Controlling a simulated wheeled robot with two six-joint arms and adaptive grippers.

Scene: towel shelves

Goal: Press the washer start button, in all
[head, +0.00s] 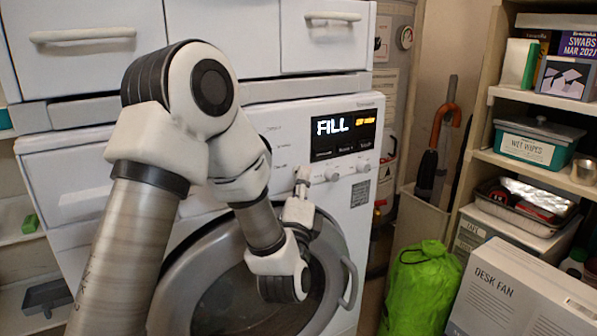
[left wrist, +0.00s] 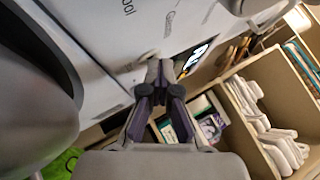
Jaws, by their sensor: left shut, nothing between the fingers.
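The white washer (head: 352,225) stands ahead with its round door below and its control panel above. The panel's dark display (head: 343,134) reads "FILL", with smaller orange text to its right. Two round knobs, a left one (head: 332,174) and a right one (head: 362,166), sit under the display. My left gripper (head: 302,178) is shut and empty, pointing up at the panel just left of the left knob. Its tips are at or very near the panel; I cannot tell whether they touch. They may hide a button. The left wrist view shows the closed fingers (left wrist: 160,66) by the panel.
White drawers (head: 85,45) hang above the washer. A shelf unit (head: 520,165) with boxes stands at the right. A green bag (head: 420,288) and a desk fan box (head: 525,290) are on the floor. An umbrella (head: 440,130) leans behind.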

